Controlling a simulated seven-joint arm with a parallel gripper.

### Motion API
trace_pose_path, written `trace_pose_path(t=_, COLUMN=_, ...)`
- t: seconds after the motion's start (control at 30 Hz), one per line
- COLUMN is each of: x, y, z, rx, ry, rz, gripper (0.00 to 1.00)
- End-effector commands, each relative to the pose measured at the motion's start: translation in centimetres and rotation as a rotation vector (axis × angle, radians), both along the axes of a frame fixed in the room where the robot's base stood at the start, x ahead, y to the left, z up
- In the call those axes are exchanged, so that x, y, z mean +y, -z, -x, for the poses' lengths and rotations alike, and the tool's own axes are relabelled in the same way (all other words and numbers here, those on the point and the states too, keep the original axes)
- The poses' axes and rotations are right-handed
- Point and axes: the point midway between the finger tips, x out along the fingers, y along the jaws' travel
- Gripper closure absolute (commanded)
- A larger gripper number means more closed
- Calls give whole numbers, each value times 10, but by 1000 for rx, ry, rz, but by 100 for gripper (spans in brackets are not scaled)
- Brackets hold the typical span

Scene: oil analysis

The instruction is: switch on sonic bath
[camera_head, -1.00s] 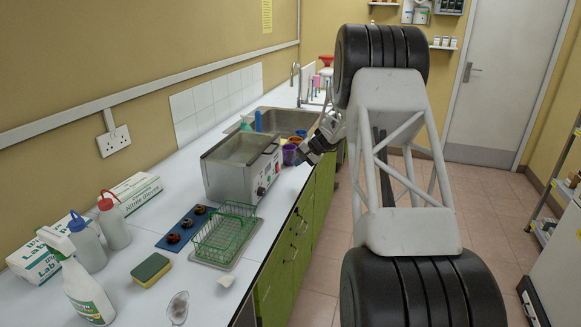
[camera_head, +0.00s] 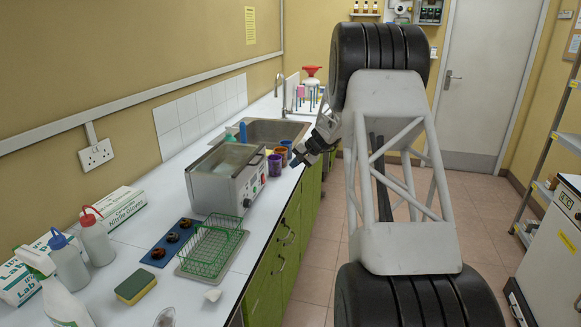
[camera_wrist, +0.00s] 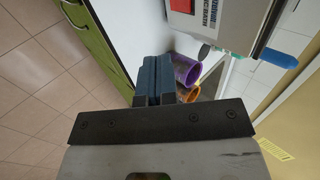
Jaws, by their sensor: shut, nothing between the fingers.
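The sonic bath (camera_head: 212,190) is a grey metal box on the white counter, with a control panel (camera_head: 253,186) on its end facing the aisle. The panel carries dark knobs and small red parts, too small to read here. My gripper (camera_head: 296,161) is shut and empty, beyond and to the right of the panel, apart from it. In the wrist view the blue-grey fingers (camera_wrist: 154,80) are together.
Purple (camera_head: 274,165) and orange cups stand behind the bath, close to my gripper. A green wire basket (camera_head: 212,248) is in front of the bath. A sink (camera_head: 265,130) lies behind.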

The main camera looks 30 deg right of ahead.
Motion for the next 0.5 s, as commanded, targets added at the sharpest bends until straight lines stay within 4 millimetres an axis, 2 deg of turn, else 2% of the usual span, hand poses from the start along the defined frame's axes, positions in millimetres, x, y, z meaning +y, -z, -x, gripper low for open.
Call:
trace_pose_path(t=0.2, x=-2, y=13, z=3, rx=1, ry=1, rz=-1, gripper=100)
trace_pose_path(t=0.5, x=-2, y=14, z=3, rx=0, ry=1, rz=0, gripper=100)
